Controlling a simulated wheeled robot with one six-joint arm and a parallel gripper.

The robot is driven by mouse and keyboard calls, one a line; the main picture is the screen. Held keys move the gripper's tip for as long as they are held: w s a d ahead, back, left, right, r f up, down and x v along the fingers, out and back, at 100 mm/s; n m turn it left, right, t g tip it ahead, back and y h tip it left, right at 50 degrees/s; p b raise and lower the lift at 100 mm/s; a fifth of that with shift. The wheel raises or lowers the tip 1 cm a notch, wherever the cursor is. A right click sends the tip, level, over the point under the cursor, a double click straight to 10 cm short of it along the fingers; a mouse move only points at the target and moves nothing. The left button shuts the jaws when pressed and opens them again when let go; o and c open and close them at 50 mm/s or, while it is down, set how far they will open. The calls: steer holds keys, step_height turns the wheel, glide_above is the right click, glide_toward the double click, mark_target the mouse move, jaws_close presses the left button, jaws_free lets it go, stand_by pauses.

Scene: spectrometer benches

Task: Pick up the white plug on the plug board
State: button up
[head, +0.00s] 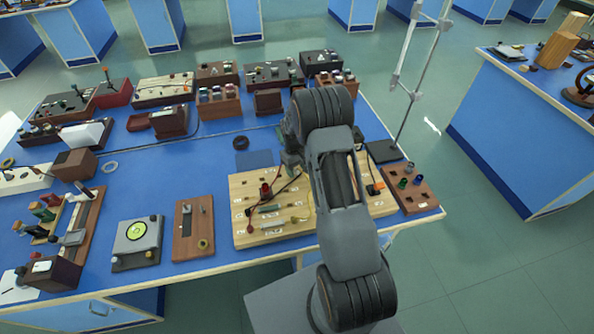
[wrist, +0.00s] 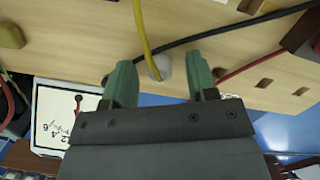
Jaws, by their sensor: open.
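The light wooden plug board (head: 250,190) lies near the front edge of the blue bench, partly hidden behind my arm. In the wrist view its pale surface (wrist: 95,40) fills the upper part. The white plug (wrist: 161,67) is on this board, below the end of a yellow cable. My gripper (wrist: 161,82) has two green fingers, spread apart and empty. In the picture the white plug lies between the fingertips, with a gap on each side. I cannot tell the height of the fingers over it. In the head view my arm hides the white plug.
A black cable (wrist: 215,30) and a red cable (wrist: 253,65) run over the board close to the right finger. A metal stand (head: 410,85) rises at the bench's right edge. A small socket board (head: 410,188) sits right of my arm. Free blue bench shows behind the board.

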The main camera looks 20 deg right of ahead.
steer(key=shift+c, duration=0.5)
jaws_close()
steer(key=shift+r, duration=0.1)
steer(key=shift+r, duration=0.25)
step_height(320, 180, up, 2)
steer(key=shift+w+r+b, duration=0.1)
steer(key=shift+b, duration=0.75)
steer(key=s+a+r, duration=0.8)
steer(key=a+r, duration=0.3)
steer(key=r, duration=0.2)
steer(key=shift+a, duration=0.3)
